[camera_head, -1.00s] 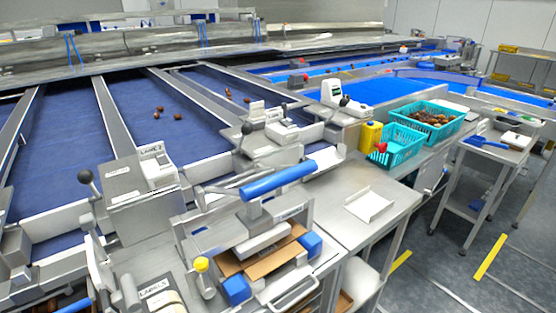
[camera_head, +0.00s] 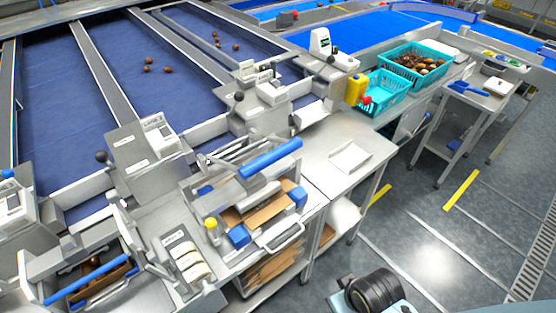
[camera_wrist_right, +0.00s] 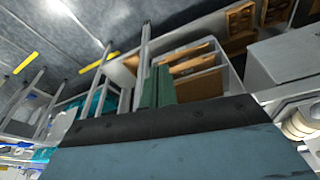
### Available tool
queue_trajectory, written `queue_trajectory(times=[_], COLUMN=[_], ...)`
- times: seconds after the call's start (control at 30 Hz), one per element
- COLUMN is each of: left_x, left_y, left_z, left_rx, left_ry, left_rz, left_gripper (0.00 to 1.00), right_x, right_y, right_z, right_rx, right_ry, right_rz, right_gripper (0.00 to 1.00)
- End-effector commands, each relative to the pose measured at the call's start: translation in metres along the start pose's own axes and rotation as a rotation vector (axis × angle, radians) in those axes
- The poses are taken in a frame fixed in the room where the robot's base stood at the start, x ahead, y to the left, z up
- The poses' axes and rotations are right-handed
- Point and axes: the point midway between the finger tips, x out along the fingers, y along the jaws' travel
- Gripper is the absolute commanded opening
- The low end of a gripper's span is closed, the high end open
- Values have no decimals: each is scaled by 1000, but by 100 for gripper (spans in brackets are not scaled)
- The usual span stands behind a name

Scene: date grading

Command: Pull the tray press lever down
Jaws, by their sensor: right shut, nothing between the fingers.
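The tray press (camera_head: 215,204) stands at the middle of the bench in the head view. Its lever has a thick blue grip (camera_head: 270,158) that lies raised across the top of the frame. Under it a brown cardboard tray (camera_head: 262,205) sits between blue blocks (camera_head: 239,236). In the right wrist view my right gripper (camera_wrist_right: 158,72) shows as two green fingers shut together and empty. The fingers point toward shelves under a bench, apart from the lever. The lever grip is not clearly seen there. My left gripper is in neither current view.
A second blue bar (camera_head: 88,280) lies over a box at the lower left. A yellow knob (camera_head: 211,223) stands beside the press. A steel side table (camera_head: 318,152) holds a white tray (camera_head: 349,156). Teal crates (camera_head: 385,99) stand behind.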

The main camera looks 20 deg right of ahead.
Motion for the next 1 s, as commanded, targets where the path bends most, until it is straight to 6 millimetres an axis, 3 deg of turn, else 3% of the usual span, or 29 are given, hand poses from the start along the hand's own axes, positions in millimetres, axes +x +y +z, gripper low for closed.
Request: queue_trajectory(times=[0.03,0.17,0.27,0.33,0.7,0.83,1.0], left_x=[-12,-28,-40,-46,-48,-48,-48], left_y=[0,-1,-1,-1,-1,-1,-1], left_z=[-1,-3,-4,-4,-4,-3,-3], left_rx=[0,0,0,0,-1,-1,-1], left_ry=[0,0,0,0,-2,-3,-3], left_rz=[0,0,0,-1,-1,-1,-1], left_gripper=[36,36,36,36,36,36,36], right_x=[-29,-86,-135,-166,-254,-279,-293], right_y=[1,2,1,-3,-27,-35,-39], right_z=[-12,-40,-75,-109,-251,-283,-299], right_rx=[0,-2,-12,-27,-128,-160,-176], right_ry=[18,70,148,235,610,699,744], right_rz=[0,-4,-14,-31,-123,-148,-162], right_gripper=[0,0,0,0,0,0,0])
